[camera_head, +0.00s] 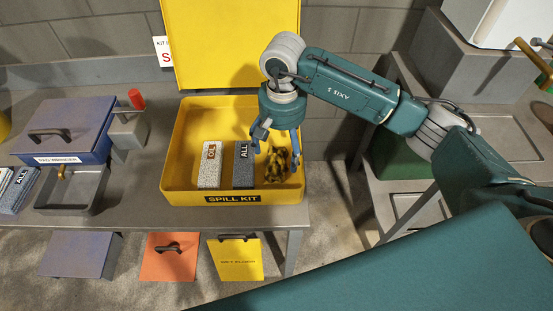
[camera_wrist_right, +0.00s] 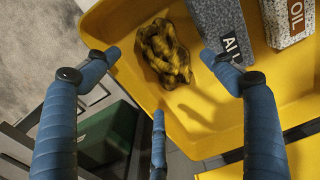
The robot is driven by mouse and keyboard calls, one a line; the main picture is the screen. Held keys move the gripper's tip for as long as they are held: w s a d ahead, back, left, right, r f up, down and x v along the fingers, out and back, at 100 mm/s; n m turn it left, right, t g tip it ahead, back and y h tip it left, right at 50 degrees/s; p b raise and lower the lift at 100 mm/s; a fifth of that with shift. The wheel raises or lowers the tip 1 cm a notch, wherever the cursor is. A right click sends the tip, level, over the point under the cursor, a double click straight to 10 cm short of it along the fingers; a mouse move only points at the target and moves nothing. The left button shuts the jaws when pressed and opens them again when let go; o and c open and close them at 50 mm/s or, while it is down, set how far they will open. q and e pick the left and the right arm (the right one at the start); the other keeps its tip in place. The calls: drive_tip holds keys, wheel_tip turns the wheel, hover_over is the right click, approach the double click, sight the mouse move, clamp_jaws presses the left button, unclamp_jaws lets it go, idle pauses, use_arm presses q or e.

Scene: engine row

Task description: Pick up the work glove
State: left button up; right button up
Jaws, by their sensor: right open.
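The work glove (camera_head: 277,165) is a crumpled yellow and black bundle. It lies in the right part of the open yellow spill kit box (camera_head: 171,165). My right gripper (camera_head: 276,148) is open and empty above the box, over the glove's end. In the right wrist view the glove (camera_wrist_right: 163,51) shows whole on the yellow floor, beyond the spread blue fingers (camera_wrist_right: 160,75), with a gap between. The gripper partly covers the glove in the head view. My left gripper is not in view.
Two speckled blocks stand left of the glove in the box, labelled OIL (camera_head: 210,170) and ALL (camera_head: 243,172). The raised yellow lid (camera_head: 225,50) stands behind. A blue box (camera_head: 65,130) and a grey tray (camera_head: 72,190) sit further left on the bench.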

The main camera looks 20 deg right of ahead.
sight(282, 160)
wheel_tip(282, 160, down, 4)
drive_tip(key=shift+s+d+r+p, duration=0.1)
drive_tip(key=shift+r+p, duration=0.1)
drive_tip(key=shift+p, duration=0.65)
drive_tip(key=shift+f, duration=0.4)
drive_tip(key=shift+c, duration=0.5)
drive_tip(key=c, duration=0.9)
